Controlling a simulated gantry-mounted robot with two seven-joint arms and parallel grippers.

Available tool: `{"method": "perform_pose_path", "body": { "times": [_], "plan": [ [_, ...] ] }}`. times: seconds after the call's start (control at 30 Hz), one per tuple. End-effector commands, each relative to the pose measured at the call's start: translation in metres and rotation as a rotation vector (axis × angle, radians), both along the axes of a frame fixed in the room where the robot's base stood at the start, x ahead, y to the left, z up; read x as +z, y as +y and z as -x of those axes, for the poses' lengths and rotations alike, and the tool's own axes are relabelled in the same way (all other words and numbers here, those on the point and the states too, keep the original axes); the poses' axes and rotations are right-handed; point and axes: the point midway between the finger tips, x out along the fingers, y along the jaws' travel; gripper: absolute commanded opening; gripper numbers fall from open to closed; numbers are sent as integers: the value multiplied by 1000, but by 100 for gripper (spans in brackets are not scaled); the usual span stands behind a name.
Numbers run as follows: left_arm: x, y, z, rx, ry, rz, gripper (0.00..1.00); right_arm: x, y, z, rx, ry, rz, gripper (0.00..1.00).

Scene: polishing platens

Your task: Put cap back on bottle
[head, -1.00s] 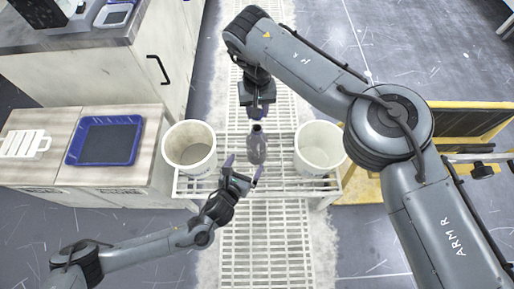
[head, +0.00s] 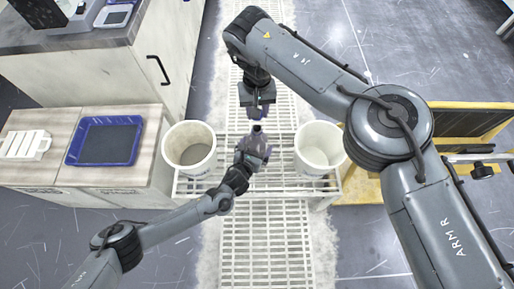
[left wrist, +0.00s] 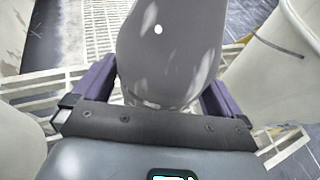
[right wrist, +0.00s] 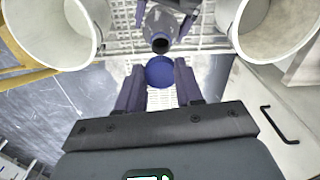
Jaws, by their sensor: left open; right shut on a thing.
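The grey bottle (right wrist: 163,24) stands on the white slatted rack, its dark open mouth showing in the right wrist view. It fills the middle of the left wrist view (left wrist: 168,50). My left gripper (head: 256,146) is open, with its purple fingers (left wrist: 158,80) on either side of the bottle body. My right gripper (head: 257,115) reaches in from the far side and is shut on the round blue cap (right wrist: 160,71). The cap is held apart from the bottle mouth. In the head view the left gripper hides most of the bottle.
A white bucket (head: 190,127) stands left of the bottle and another (head: 319,130) stands right of it, both close to the arms. A blue tray (head: 104,140) lies on the wooden cabinet at the left. The near rack (head: 265,220) is clear.

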Motion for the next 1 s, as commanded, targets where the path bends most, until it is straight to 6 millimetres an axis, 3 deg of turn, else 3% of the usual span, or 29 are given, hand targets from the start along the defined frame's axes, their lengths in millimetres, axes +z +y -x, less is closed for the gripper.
{"method": "perform_pose_path", "body": {
  "times": [0.47, 0.9, 1.0],
  "plan": [
    [-2, -2, -6, -1, 0, 2, 100, 0, 0, 0, 0, 0, 0, 4],
    [-2, -2, -6, 0, -1, 1, 34, 0, 0, 0, 0, 0, 0, 4],
    [-2, -2, -6, 0, 0, 1, 32, -1, 0, 0, 0, 0, 0, 4]
  ]
}}
